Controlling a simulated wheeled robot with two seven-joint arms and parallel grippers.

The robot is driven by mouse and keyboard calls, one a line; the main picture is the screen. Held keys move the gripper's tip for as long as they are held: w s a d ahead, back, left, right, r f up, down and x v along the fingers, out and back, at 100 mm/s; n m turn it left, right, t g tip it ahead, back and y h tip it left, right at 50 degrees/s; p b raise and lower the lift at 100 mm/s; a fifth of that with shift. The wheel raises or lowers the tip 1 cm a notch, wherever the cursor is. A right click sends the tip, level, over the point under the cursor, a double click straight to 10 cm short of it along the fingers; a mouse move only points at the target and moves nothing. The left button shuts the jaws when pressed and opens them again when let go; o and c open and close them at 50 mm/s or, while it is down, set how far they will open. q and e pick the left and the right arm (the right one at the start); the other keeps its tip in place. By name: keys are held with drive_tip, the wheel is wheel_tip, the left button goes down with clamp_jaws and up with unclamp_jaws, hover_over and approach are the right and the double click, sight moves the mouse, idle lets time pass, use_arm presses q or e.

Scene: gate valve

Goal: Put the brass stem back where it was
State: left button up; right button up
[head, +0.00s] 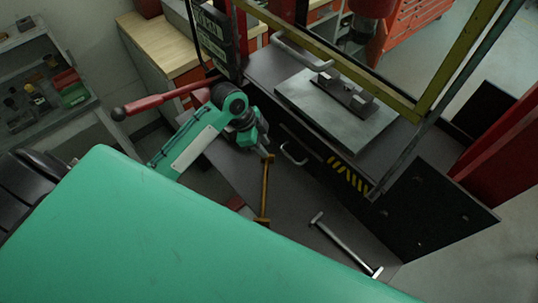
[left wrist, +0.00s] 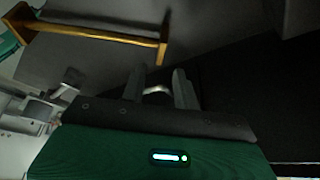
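The brass stem (head: 265,190) is a thin golden bar with a short crosspiece at its lower end in the head view. It appears to lie on the dark grey surface below the press. My left gripper (head: 264,152) is near its upper end. In the left wrist view the brass stem (left wrist: 90,32) is at the upper left, outside the fingers. The left gripper (left wrist: 158,85) has its two fingers apart there, with no stem between them. A curved metal piece shows in the gap, perhaps the drawer handle; I cannot tell its distance. My right gripper is in neither view.
A steel bar (head: 345,246) with crosspieces lies to the right of the stem. A curved handle (head: 293,152) sticks out of the dark bench front. The press frame (head: 330,58) and a grey plate (head: 338,112) stand behind. A red lever (head: 165,100) is at the left.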

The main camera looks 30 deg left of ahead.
use_arm(q)
drive_tip(key=shift+b+v, duration=0.75)
drive_tip(key=shift+v, duration=2.25)
drive_tip(key=shift+s+f, duration=0.1)
